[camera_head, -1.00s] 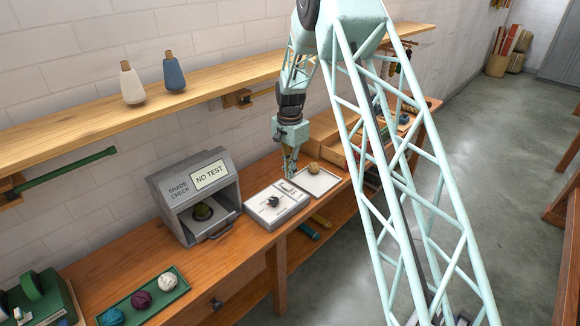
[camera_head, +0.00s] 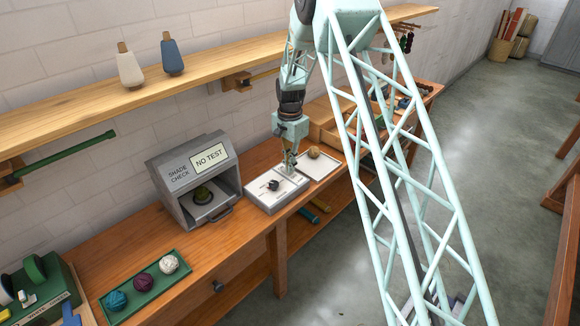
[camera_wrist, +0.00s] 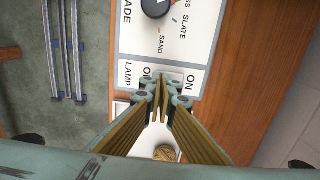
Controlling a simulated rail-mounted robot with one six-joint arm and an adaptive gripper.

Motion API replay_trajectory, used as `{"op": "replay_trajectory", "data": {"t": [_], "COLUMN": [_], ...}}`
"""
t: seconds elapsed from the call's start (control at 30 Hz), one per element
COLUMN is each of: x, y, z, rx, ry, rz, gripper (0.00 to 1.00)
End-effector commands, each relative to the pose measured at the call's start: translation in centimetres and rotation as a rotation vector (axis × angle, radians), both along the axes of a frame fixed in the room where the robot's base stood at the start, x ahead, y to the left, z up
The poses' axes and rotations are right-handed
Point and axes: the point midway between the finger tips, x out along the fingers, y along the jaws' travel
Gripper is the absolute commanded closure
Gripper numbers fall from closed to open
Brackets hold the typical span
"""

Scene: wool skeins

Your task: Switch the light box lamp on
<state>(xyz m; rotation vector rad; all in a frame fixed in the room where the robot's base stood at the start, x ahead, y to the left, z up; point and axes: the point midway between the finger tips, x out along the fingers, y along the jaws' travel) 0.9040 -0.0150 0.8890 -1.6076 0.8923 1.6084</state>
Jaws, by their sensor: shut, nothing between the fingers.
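The grey light box (camera_head: 185,168) stands on the bench against the wall, marked SHADE CHECK, with a display reading NO TEST. In the wrist view the panel (camera_wrist: 130,40) shows the dial (camera_wrist: 155,7) and a section lettered LAMP and ON. My gripper (camera_head: 289,172) points down at the panel's right end. In the wrist view its shut, empty fingertips (camera_wrist: 160,112) are over the LAMP section and hide the switch; contact cannot be told.
A white tray (camera_head: 327,165) with a tan ball (camera_head: 313,152) lies right of the panel. A green tray (camera_head: 124,312) with three balls lies at the front left. A wooden shelf (camera_head: 205,72) with two cones runs above the bench. The bench's front edge is near the panel.

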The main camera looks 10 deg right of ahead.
Motion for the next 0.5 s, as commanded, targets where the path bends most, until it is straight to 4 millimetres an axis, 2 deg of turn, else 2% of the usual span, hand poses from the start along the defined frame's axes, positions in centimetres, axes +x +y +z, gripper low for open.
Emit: {"op": "replay_trajectory", "data": {"t": [0.13, 0.5], "x": [-0.29, -0.19], "y": [-0.16, -0.1], "z": [-0.91, -0.75], "rx": [0.0, 0.0], "ry": [0.001, 0.001], "rz": [0.0, 0.0], "gripper": [1.0, 1.0]}}
